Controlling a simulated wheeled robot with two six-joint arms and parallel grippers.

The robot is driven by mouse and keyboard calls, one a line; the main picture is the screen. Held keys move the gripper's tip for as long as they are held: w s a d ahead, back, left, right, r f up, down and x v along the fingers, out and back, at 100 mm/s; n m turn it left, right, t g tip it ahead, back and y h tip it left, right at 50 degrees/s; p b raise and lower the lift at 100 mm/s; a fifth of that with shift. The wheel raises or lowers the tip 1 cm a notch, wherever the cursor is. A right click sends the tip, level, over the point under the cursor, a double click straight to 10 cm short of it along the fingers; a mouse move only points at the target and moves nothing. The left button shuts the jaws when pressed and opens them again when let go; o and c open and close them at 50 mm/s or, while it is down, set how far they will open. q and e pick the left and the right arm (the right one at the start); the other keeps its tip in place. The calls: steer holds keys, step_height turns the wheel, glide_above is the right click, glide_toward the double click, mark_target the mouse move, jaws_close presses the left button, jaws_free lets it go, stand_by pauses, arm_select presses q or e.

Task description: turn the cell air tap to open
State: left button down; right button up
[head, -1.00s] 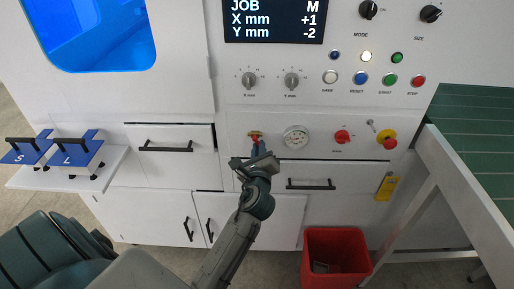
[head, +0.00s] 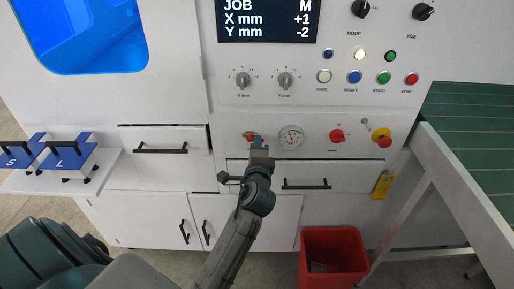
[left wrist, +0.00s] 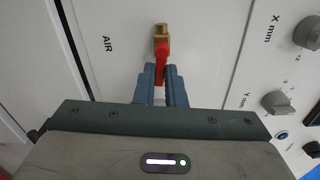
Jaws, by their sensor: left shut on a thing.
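The air tap is on the white front panel, left of the round gauge. Its brass body (head: 248,134) shows in the head view and again in the left wrist view (left wrist: 161,32). Its red lever (left wrist: 160,65) points sideways from the body, toward the gauge side in the head view. My left gripper (head: 257,143) is at the tap, and its blue-grey fingertips (left wrist: 160,78) are shut on the lever's outer end, which they partly hide. The "AIR" label (left wrist: 107,43) is beside the tap in the wrist view. My right gripper is not in view.
The gauge (head: 291,137) is close right of the tap, with a red knob (head: 337,135) and a yellow-and-red stop button (head: 382,137) further right. Drawer handles (head: 305,184) protrude below. A red bin (head: 334,255) stands on the floor.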

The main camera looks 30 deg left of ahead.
arm_select(q)
steer(key=shift+r+n, duration=0.1)
steer(key=shift+n, duration=0.6)
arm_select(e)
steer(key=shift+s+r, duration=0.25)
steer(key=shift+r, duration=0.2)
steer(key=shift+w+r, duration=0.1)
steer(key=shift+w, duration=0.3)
arm_select(q)
steer(key=c, duration=1.5)
jaws_free()
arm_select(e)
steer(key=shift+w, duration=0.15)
